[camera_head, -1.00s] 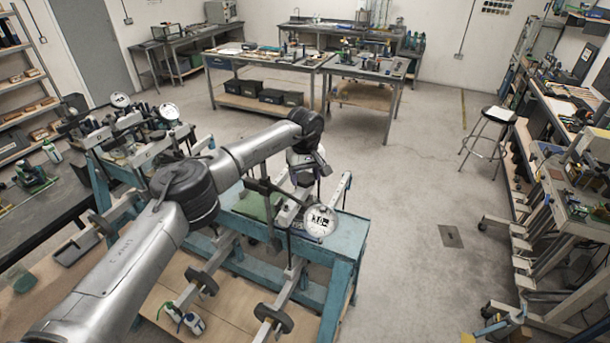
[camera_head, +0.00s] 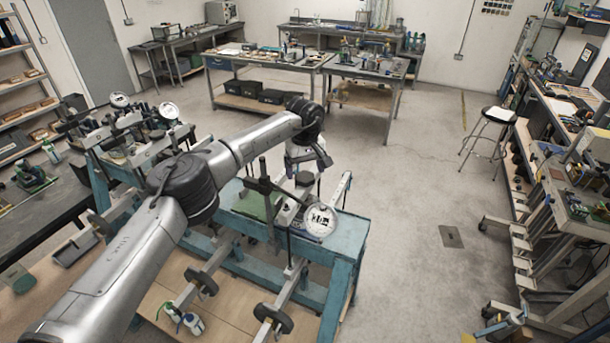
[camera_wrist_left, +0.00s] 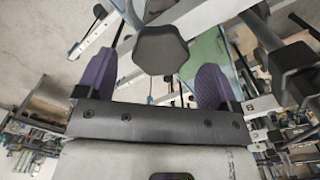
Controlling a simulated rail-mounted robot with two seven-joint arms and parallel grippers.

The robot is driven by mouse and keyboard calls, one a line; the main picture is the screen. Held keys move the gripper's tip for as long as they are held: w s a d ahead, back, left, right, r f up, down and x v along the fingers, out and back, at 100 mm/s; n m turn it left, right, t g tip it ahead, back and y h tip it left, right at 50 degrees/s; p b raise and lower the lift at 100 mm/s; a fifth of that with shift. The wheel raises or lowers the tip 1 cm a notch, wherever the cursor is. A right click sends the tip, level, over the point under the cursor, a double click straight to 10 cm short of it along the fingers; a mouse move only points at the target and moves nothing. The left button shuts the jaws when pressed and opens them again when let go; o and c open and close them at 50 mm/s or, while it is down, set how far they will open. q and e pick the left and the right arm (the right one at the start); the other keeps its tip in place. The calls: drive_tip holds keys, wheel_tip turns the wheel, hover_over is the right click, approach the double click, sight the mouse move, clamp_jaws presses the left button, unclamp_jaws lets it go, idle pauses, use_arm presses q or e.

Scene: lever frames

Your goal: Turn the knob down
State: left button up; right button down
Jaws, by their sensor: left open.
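A dark faceted knob (camera_wrist_left: 160,50) shows in the left wrist view, in front of the gap between the two purple fingers of my left gripper (camera_wrist_left: 156,76). The fingers are spread wide and hold nothing. I cannot tell how far the knob is from the fingertips. In the head view the left gripper (camera_head: 308,160) is above the blue lever bench (camera_head: 344,232), and a small dark knob (camera_head: 304,179) shows just below it. A white round dial (camera_head: 320,220) stands at the front of the lever frame. My right gripper is not in view.
Metal lever arms with dark round weights (camera_head: 272,318) stick out at the bench front. A second lever frame with dials (camera_head: 168,110) stands to the left. A stool (camera_head: 490,130) and shelves are at the right. The floor right of the bench is clear.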

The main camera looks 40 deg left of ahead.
sight(305, 176)
use_arm(q)
wheel_tip(305, 176, up, 12)
drive_tip(key=b, duration=0.1)
drive_tip(key=shift+f, duration=0.2)
idle(0.6)
